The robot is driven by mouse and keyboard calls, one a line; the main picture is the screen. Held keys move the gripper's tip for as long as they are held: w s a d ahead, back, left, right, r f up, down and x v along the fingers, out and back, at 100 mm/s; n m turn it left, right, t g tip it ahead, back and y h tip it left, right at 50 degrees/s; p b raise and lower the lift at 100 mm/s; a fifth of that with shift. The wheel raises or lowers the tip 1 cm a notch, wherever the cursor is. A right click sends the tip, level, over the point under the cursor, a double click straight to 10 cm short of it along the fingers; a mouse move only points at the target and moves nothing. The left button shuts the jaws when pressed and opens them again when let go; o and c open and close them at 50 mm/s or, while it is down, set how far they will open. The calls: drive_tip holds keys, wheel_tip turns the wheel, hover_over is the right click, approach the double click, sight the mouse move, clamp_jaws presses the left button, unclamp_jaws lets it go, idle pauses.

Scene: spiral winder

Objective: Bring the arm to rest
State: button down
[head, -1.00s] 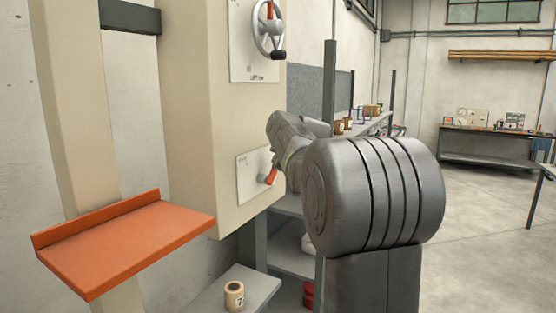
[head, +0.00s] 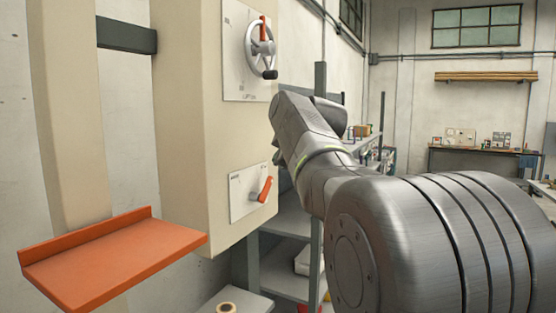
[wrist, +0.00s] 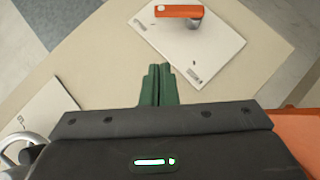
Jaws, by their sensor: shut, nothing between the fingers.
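My gripper's green fingers (wrist: 160,85) are together and empty in the wrist view, in front of the beige machine cabinet (head: 205,110). An orange lever (head: 265,189) sits on a white plate on the cabinet's face. In the wrist view the lever (wrist: 179,11) is at the top, apart from the fingertips. My grey arm (head: 330,165) reaches up toward the cabinet in the head view. The fingers do not show there.
A handwheel (head: 260,48) with a dark knob is on the cabinet's upper plate. An orange shelf (head: 115,255) juts out at left. A tape roll (head: 227,308) lies low at the bottom edge.

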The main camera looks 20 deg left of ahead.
idle(0.3)
drive_tip(key=f+p+x, duration=0.1)
drive_tip(key=p+x, duration=0.1)
drive_tip(key=x, duration=0.9)
drive_tip(key=s+f+n+t+y+b, duration=0.4)
drive_tip(key=f+n+t+b, duration=0.1)
drive_tip(key=n+t+b, duration=0.2)
drive_tip(key=shift+s+d+n+y+b, duration=0.25)
drive_tip(key=shift+s+n+b, duration=0.2)
drive_tip(key=shift+b, duration=0.3)
drive_tip(key=shift+r, duration=0.15)
idle(0.3)
